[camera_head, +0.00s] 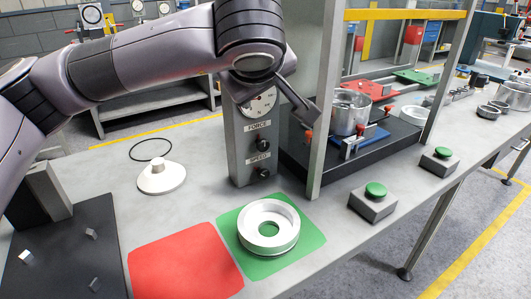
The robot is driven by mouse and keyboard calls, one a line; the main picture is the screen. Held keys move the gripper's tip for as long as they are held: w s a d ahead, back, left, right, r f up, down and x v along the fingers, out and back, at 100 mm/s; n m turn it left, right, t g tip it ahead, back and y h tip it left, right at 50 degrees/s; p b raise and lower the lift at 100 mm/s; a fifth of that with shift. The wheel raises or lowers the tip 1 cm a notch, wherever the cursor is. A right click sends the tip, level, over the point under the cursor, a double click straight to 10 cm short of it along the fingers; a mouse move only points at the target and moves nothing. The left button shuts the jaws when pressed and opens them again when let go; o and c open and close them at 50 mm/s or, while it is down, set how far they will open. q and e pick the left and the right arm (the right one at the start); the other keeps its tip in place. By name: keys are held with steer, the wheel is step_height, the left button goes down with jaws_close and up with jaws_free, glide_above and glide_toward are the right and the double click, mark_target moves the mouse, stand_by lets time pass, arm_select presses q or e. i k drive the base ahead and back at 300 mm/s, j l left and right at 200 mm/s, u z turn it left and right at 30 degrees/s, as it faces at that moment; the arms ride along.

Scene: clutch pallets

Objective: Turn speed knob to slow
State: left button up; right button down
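The speed knob (263,173) is a small black knob low on the grey control column, just under the SPEED label (259,157). It is too small to tell which way it points. A similar force knob (263,145) sits above it, under the FORCE label and a round dial (260,103). My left arm comes in from the left across the top, and its gripper (309,114) is right of and above the speed knob, apart from it. Whether its fingers are open is not clear. My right gripper is not in view.
A black fixture (370,160) with a metal cylinder (350,112) stands behind a grey post (325,100). A white ring (268,228) lies on the green mat, beside a red mat (185,265). A white cone part (160,176) and two green-button boxes (374,203) are nearby.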

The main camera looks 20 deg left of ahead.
mark_target(263, 174)
steer(key=k+l, duration=0.2)
steer(key=k, duration=0.25)
steer(key=k+l, duration=0.25)
steer(key=k, duration=0.15)
